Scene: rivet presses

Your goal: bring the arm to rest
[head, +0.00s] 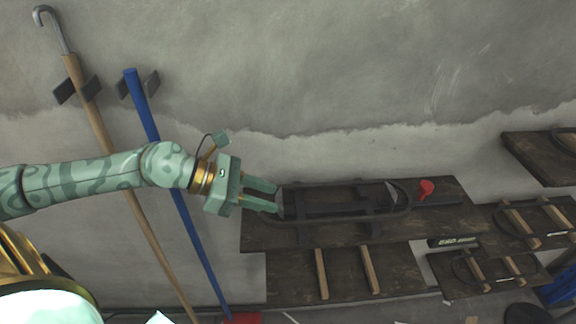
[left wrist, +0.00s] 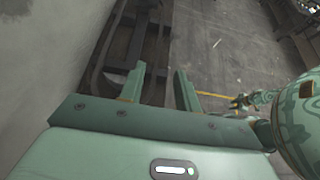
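My left gripper (head: 277,197) reaches in from the left in the head view, with its arm stretched out across the wall. Its two fingers are apart and nothing shows between them. In the left wrist view the fingers (left wrist: 160,85) also stand apart and empty. The fingertips are at the left end of a dark oval frame (head: 408,195) on a dark wooden board; I cannot tell whether they touch it. My right gripper is not clearly in the head view.
A wooden-handled hook pole (head: 110,150) and a blue pole (head: 170,165) lean on the wall behind my left arm. A red knob (head: 426,188) stands on the dark board (head: 262,236). More boards with wooden bars lie to the right. The floor shows in the left wrist view (left wrist: 230,50).

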